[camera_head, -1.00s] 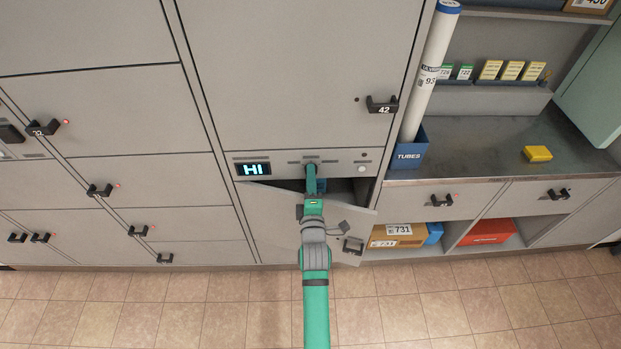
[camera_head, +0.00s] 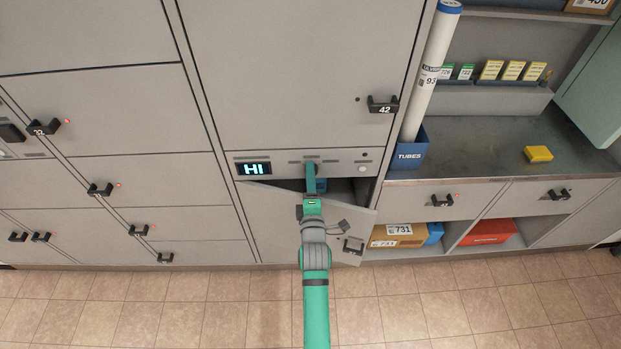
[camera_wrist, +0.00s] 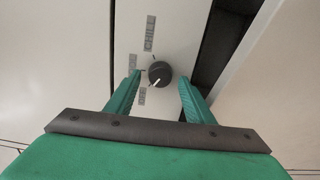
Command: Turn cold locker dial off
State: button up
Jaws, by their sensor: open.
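The cold locker's control panel (camera_head: 340,159) is a grey strip with a lit display (camera_head: 253,169) that reads HI. The dial (camera_wrist: 160,73) is a dark round knob with a white pointer, seen in the wrist view. The pointer aims toward the lower left, near the lowest of the printed labels; the small print is hard to read. My gripper (camera_wrist: 158,92) is open, with one green finger on each side of the dial and gaps between them and it. In the head view my gripper (camera_head: 311,168) reaches up to the panel and hides the dial.
The cold locker's door (camera_head: 285,222) below the panel hangs partly open, tilted outward under my arm. Locker door 42 (camera_head: 300,75) above is shut. A blue tubes bin (camera_head: 410,155) and a counter (camera_head: 480,150) with a yellow block (camera_head: 538,153) stand at the right.

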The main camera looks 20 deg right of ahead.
jog(key=v, duration=1)
jog(key=shift+s, duration=0.4)
jog(key=shift+a, duration=0.1)
jog(key=s+a+f+m+y, duration=0.25)
jog(key=s+a+f, duration=0.2)
jog(key=s, duration=0.55)
jog(key=s+a+r+m, duration=0.1)
jog(key=s+a+m, duration=0.3)
jog(key=s, duration=0.4)
jog(key=s+a+r+m+g+y, duration=0.1)
jog(key=s+a+m, duration=0.2)
jog(key=s, duration=0.5)
jog(key=s+a+r+m+g+y, duration=0.1)
jog(key=s+a+m, duration=0.3)
jog(key=s, duration=0.5)
jog(key=shift+a+r+m, duration=0.3)
jog(key=shift+r+m, duration=0.15)
jog(key=shift+m, duration=0.3)
jog(key=shift+o, duration=0.4)
jog(key=shift+y, duration=0.25)
